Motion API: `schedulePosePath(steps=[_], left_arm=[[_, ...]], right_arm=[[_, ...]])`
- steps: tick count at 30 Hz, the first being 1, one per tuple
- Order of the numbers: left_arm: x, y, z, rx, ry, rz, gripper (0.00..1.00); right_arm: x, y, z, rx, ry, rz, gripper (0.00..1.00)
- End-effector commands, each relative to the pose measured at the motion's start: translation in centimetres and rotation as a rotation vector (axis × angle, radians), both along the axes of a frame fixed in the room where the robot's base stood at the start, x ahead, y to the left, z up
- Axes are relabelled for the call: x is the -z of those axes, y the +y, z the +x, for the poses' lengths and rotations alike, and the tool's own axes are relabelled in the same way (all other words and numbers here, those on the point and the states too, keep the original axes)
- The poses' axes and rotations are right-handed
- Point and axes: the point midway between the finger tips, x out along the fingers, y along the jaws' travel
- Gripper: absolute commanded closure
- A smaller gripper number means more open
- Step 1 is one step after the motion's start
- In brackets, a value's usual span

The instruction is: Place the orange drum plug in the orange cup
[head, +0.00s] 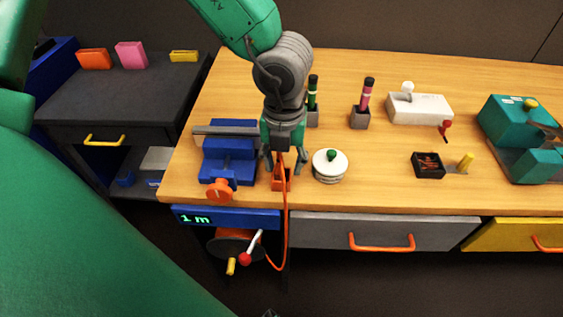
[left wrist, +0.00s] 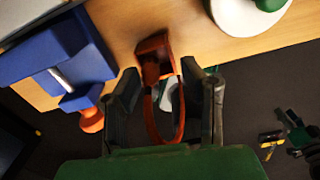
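The orange cup (head: 282,183) stands near the table's front edge, right of the blue vise; it also shows in the left wrist view (left wrist: 154,44). The orange drum plug (left wrist: 151,71) appears at the cup's mouth, darker in shade; how deep it sits I cannot tell. Its orange cable loops between my fingers and hangs over the table edge towards the drum (head: 236,246). My left gripper (head: 284,166) is just above the cup, fingers apart on either side of the cable, not closed on it. My right gripper is at most a small dark tip at the head view's bottom edge.
The blue vise (head: 230,158) with its orange knob (head: 219,189) is close on the left. A round white button base (head: 330,165) is close on the right. Two pen holders stand behind. A grey drawer (head: 380,231) lies below the table edge.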

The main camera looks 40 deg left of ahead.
Motion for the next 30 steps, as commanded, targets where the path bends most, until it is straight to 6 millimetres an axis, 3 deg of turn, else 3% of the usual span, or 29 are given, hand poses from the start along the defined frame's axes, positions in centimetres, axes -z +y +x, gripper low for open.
schedulePosePath(steps=[9, 15, 21, 30], left_arm=[[-6.9, 0.4, 0.1, -0.002, -0.004, -0.006, 0.63], [-10.0, 0.3, 0.1, -0.002, -0.002, -0.004, 0.63], [-11.1, 0.1, 0.1, -0.001, 0.0, 0.0, 0.63], [-11.0, 0.3, 0.0, -0.001, 0.0, -0.002, 0.63]], right_arm=[[-2.2, 0.0, 0.0, 0.0, 0.0, 0.0, 0.61], [-2.9, 0.0, 0.0, 0.0, 0.0, 0.0, 0.61], [-3.1, 0.0, 0.0, 0.0, 0.0, 0.0, 0.61], [-3.1, 0.0, 0.0, 0.0, 0.0, 0.0, 0.61]])
